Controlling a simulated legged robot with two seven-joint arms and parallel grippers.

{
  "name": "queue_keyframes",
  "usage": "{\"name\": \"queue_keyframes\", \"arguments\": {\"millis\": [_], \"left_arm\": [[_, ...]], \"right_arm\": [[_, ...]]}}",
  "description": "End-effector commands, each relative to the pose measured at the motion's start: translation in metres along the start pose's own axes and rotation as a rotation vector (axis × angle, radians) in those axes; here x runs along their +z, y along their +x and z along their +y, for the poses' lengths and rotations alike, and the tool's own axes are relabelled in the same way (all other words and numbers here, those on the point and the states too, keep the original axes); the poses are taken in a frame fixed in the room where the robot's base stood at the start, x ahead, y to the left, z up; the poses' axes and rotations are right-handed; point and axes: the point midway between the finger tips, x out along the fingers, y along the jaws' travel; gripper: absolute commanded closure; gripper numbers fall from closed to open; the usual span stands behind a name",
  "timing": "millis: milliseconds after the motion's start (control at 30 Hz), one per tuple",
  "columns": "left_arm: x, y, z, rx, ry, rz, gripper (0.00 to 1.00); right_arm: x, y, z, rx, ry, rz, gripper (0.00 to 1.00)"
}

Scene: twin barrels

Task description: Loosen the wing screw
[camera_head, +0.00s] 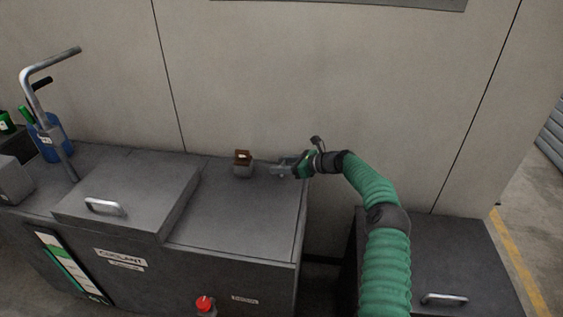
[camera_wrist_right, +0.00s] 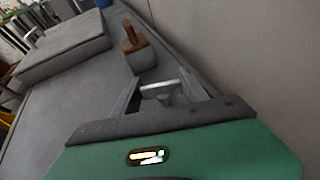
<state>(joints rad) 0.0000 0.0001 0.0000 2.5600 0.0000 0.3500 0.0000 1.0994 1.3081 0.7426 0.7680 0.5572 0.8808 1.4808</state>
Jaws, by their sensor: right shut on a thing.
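My right gripper (camera_head: 283,169) is low over the right end of the dark grey tank's top (camera_head: 225,205), near the back wall. In the right wrist view, the gripper (camera_wrist_right: 168,92) is shut on a small pale metal piece (camera_wrist_right: 160,91) between its fingers. This piece may be the wing screw, but its shape is mostly hidden. A grey block with a brown top (camera_head: 243,158) stands left of the gripper, apart from it. In the right wrist view, this block (camera_wrist_right: 141,60) is just beyond the fingertips. My left gripper is not in view.
A raised lid with a handle (camera_head: 125,195) covers the tank's left part. A bent metal pipe (camera_head: 42,95) and a blue container (camera_head: 52,138) stand at far left. A second dark tank (camera_head: 450,262) stands right, across a gap.

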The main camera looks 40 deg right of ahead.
Motion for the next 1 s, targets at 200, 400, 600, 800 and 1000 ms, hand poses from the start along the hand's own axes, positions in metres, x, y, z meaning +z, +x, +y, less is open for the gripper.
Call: {"name": "queue_keyframes", "arguments": {"millis": [200,400,600,800,1000], "left_arm": [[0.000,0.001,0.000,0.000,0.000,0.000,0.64],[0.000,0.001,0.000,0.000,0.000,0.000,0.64],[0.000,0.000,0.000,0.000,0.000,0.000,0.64],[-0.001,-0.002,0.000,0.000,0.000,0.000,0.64],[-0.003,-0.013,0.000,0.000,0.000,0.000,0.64]], "right_arm": [[-0.001,0.000,-0.001,-0.005,-0.001,0.001,0.90],[-0.001,0.000,-0.001,-0.004,0.000,0.000,0.30],[0.000,0.000,0.000,-0.003,-0.001,0.000,0.27],[0.002,-0.008,-0.001,-0.004,-0.002,0.000,0.27],[0.003,-0.056,-0.002,-0.005,0.001,0.001,0.27]]}}
